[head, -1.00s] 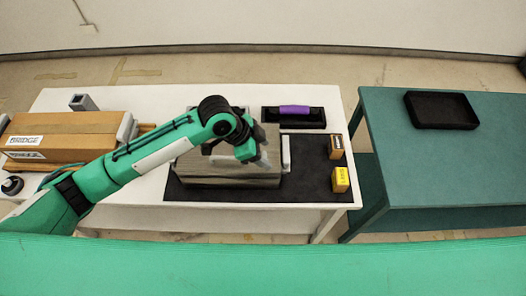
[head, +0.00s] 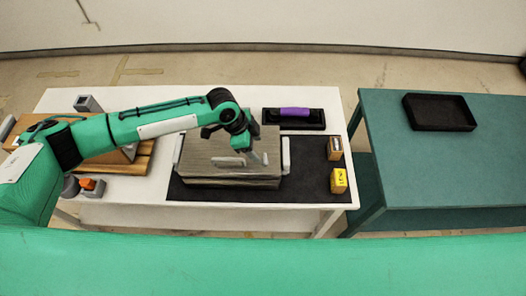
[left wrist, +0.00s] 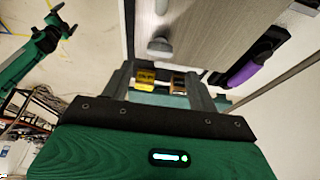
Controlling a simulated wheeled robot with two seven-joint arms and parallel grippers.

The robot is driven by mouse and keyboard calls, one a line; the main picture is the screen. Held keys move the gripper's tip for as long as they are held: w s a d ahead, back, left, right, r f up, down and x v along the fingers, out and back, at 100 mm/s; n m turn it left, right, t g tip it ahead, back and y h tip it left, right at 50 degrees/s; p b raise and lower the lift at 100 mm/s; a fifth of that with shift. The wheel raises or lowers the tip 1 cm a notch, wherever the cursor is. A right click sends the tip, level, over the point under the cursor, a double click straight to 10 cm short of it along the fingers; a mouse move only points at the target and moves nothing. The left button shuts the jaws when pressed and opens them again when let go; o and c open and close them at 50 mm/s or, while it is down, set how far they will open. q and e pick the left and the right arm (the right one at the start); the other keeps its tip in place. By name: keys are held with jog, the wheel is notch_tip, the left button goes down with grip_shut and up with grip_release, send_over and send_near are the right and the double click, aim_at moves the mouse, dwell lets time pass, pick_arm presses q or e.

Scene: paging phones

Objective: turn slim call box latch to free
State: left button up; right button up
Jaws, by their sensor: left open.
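A grey wood-grain box (head: 225,175), which I take to be the slim call box, sits on a dark mat. A pale elongated handle or latch piece (head: 228,161) lies on its top. Light upright pieces stand at its left and right ends. My left gripper (head: 258,158) is open and empty above the box's right part, right of that piece. In the left wrist view the fingers (left wrist: 168,82) are spread, and a grey knob (left wrist: 160,47) shows on the wood-grain face (left wrist: 205,30) beyond them. I cannot tell the latch's exact setting.
On the mat's right are a brown-and-white block (head: 335,148) and a yellow block (head: 339,181). A black tray with a purple-handled item (head: 294,112) lies behind. A teal table (head: 400,165) with an empty black tray (head: 438,111) stands right. My arm partly hides a brown box on the left.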

aim_at(265, 158)
pick_arm(q)
jog(key=p+x, duration=0.1)
jog(key=x, duration=0.4)
jog(key=shift+d+f+p, duration=0.15)
jog(key=shift+f+p, duration=0.05)
jog(key=shift+p, duration=0.2)
jog(key=shift+d+f, duration=0.2)
jog(key=shift+f, duration=0.45)
